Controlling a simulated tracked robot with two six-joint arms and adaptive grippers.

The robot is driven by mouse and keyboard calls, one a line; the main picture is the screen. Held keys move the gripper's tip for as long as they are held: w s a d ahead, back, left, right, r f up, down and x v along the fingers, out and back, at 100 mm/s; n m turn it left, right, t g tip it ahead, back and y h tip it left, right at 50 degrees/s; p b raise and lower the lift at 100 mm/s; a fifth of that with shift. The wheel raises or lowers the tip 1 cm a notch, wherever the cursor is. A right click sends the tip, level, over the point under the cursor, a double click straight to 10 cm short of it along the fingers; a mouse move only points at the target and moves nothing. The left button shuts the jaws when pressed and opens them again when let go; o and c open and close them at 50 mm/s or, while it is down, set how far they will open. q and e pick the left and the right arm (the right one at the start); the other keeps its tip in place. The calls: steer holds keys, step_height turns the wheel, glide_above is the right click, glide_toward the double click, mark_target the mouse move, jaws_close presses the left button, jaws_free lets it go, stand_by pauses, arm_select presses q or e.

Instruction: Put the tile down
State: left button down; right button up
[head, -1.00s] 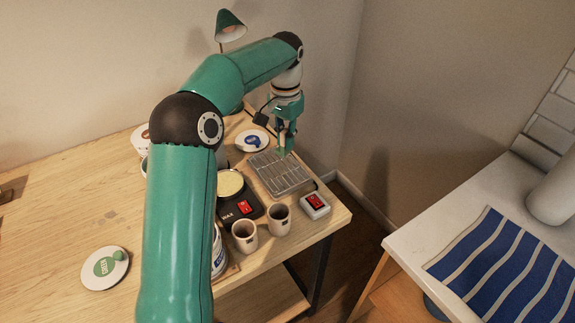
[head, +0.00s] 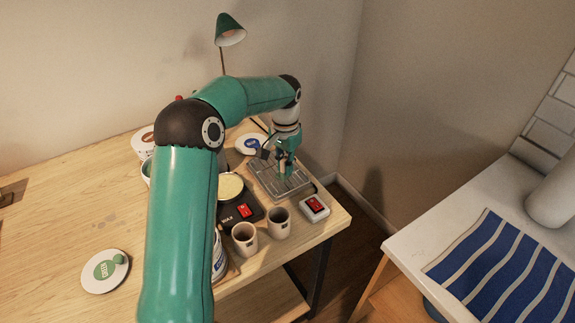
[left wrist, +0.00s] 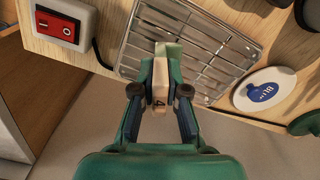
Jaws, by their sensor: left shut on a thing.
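My left gripper (head: 287,165) is over the wire rack (head: 262,187) at the far right of the wooden table. The tile's far end is green. The tile is above the rack's near edge in that view, and the rack (left wrist: 205,52) looks empty. I cannot tell whether the tile touches the rack. In the head view the gripper mostly hides the tile. My right gripper is not in view.
A white box with a red switch (head: 314,208) stands beside the rack. Two mugs (head: 244,238) and a wax pot (head: 231,186) stand nearer. A plate with a blue patch (head: 248,144) lies behind the rack.

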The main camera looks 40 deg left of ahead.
arm_select(q)
steer(key=c, duration=1.2)
jaws_free()
step_height(320, 180, up, 12)
steer(key=shift+r, duration=0.1)
